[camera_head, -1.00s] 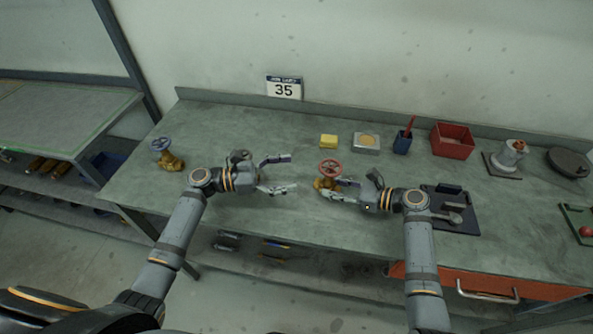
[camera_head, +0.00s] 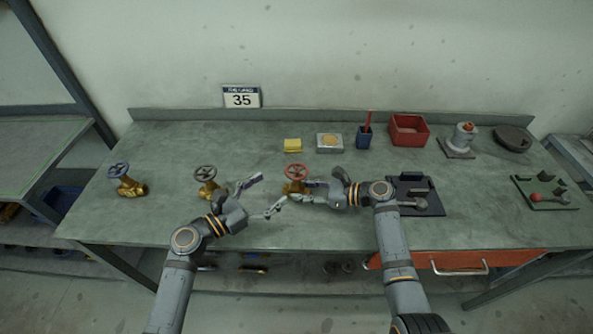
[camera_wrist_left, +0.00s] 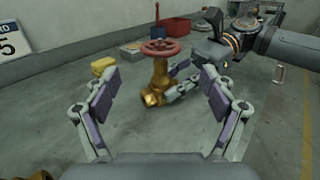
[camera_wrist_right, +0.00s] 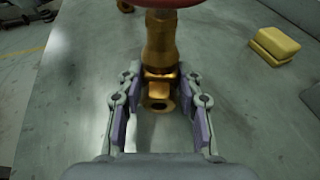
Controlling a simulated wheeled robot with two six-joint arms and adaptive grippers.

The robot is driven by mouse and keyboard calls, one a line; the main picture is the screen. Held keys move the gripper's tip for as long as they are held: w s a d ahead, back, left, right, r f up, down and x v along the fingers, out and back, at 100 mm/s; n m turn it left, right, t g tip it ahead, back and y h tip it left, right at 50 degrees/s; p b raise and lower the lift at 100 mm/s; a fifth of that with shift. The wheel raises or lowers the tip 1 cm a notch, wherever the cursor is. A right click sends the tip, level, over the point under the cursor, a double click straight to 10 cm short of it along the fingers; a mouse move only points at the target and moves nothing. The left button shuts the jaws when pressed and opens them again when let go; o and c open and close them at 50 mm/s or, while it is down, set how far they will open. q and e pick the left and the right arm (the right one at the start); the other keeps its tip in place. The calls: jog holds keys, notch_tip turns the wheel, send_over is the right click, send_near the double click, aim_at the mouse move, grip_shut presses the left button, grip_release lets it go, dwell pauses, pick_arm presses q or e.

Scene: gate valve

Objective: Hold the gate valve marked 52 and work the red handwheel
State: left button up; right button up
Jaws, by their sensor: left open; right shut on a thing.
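The brass gate valve with the red handwheel (camera_head: 295,172) stands upright on the bench in front of me. Its body shows in the left wrist view (camera_wrist_left: 158,80) and close up in the right wrist view (camera_wrist_right: 160,60). I cannot read a 52 on it. My right gripper (camera_wrist_right: 159,78) is shut on the valve body, low down below the wheel, coming from the right. My left gripper (camera_head: 271,191) is open and empty, just left of the valve and pointing toward it. In the left wrist view the red handwheel (camera_wrist_left: 160,47) lies beyond its spread fingers, apart from them.
A valve with a dark wheel (camera_head: 205,173) stands behind my left gripper, and one with a blue wheel (camera_head: 119,171) farther left. A yellow block (camera_head: 292,145), metal box (camera_head: 329,142), blue cup (camera_head: 363,138) and red bin (camera_head: 409,130) line the back. A dark tray (camera_head: 425,205) lies right.

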aim_at(297, 170)
pick_arm(q)
jog(key=x, duration=1)
jog(key=shift+d, duration=0.1)
jog(key=shift+c, duration=0.2)
jog(key=c, duration=1.1)
jog(key=m+g+h, duration=0.2)
jog(key=g, duration=0.1)
jog(key=m+g+h, duration=0.1)
jog(key=m+g, duration=0.1)
jog(key=g, duration=0.1)
jog(key=shift+m+h, duration=0.4)
jog(key=o, duration=1.1)
jog(key=shift+o, duration=0.2)
jog(key=shift+s, duration=0.1)
